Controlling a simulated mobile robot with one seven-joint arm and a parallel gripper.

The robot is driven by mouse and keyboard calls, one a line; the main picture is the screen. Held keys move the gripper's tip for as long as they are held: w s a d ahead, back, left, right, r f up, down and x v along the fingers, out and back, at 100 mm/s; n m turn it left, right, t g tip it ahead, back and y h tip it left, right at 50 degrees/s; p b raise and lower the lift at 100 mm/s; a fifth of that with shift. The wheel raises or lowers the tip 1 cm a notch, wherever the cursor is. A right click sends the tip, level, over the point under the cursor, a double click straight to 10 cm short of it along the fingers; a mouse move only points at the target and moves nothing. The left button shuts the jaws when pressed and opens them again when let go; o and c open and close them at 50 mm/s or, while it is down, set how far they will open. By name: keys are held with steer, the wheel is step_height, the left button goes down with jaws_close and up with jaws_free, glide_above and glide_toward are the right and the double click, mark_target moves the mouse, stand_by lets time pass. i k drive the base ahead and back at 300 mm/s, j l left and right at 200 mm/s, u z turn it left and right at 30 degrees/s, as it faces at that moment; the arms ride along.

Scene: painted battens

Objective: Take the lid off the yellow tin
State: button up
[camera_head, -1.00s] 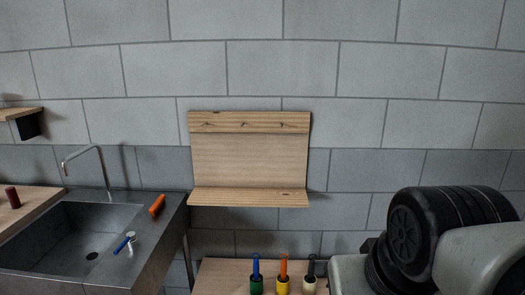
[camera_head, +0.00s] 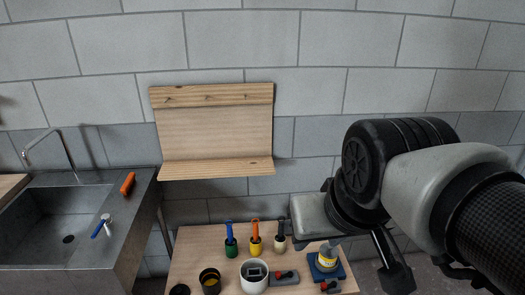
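A small tin with a yellow band (camera_head: 327,258) stands in a blue holder (camera_head: 318,273) at the right of the wooden table. Its top looks pale grey; I cannot make out the lid's edge. Part of my gripper (camera_head: 394,274) shows as a dark finger shape to the right of the tin, apart from it in the picture. The rest of the gripper is hidden or out of frame, so its opening does not show.
The table (camera_head: 190,245) also holds green (camera_head: 231,247), yellow (camera_head: 256,247) and dark (camera_head: 279,243) pots with upright handles, a white pot (camera_head: 254,284), a black pot (camera_head: 209,275) and a grey tool (camera_head: 285,279). A sink (camera_head: 60,215) stands left; a wooden shelf (camera_head: 215,168) hangs behind.

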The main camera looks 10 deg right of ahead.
mark_target(327, 252)
steer(key=i+l+u, duration=0.15)
steer(key=l, duration=0.4)
steer(key=i+l+u, duration=0.2)
steer(key=l, duration=0.4)
steer(key=i+l+u, duration=0.15)
steer(key=l, duration=0.45)
steer(key=l+u, duration=0.2)
steer(key=l, duration=0.4)
